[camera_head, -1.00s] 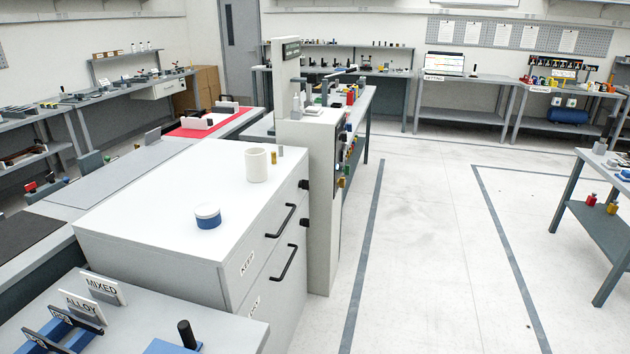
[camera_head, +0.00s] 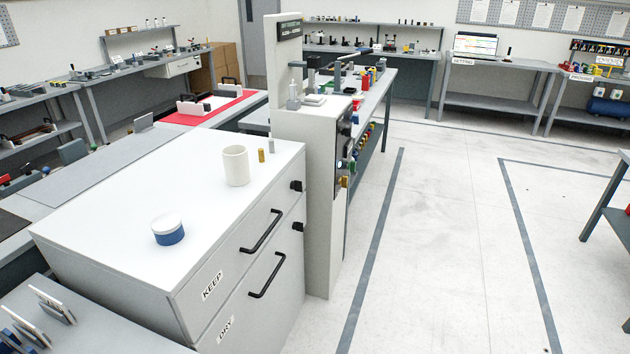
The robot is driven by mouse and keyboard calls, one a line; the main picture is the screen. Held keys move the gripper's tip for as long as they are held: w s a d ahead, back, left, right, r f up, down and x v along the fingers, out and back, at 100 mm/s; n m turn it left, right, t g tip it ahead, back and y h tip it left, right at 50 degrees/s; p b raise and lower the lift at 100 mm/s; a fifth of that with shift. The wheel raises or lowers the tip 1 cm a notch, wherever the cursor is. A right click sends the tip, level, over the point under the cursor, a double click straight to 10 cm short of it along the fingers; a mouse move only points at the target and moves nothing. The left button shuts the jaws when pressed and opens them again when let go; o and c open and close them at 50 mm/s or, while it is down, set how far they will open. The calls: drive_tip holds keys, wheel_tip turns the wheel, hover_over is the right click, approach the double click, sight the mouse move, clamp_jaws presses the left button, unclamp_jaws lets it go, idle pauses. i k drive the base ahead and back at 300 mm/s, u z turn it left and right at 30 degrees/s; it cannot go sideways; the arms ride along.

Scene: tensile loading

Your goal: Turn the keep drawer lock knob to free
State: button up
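The white cabinet (camera_head: 130,256) stands at the left centre with its drawer fronts facing right. The upper drawer bears the KEEP label (camera_head: 212,286) and a black bar handle (camera_head: 262,232). Its black lock knob (camera_head: 296,186) sits near the drawer's upper far corner. A second black knob (camera_head: 298,226) sits below it on the lower drawer, which has the DRY label (camera_head: 226,328) and its own handle (camera_head: 267,276). Both drawers look shut. The knobs are too small to tell which way they are turned. My gripper is not in view.
On the cabinet top are a blue and white tub (camera_head: 168,230), a white cup (camera_head: 236,166) and a small brass cylinder (camera_head: 262,156). A tall white machine (camera_head: 312,150) stands just beyond the knobs. Open floor (camera_head: 440,250) lies right of the cabinet.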

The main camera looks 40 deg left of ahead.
sight(297, 185)
drive_tip(key=i, duration=2.2)
drive_tip(key=u, duration=3.15)
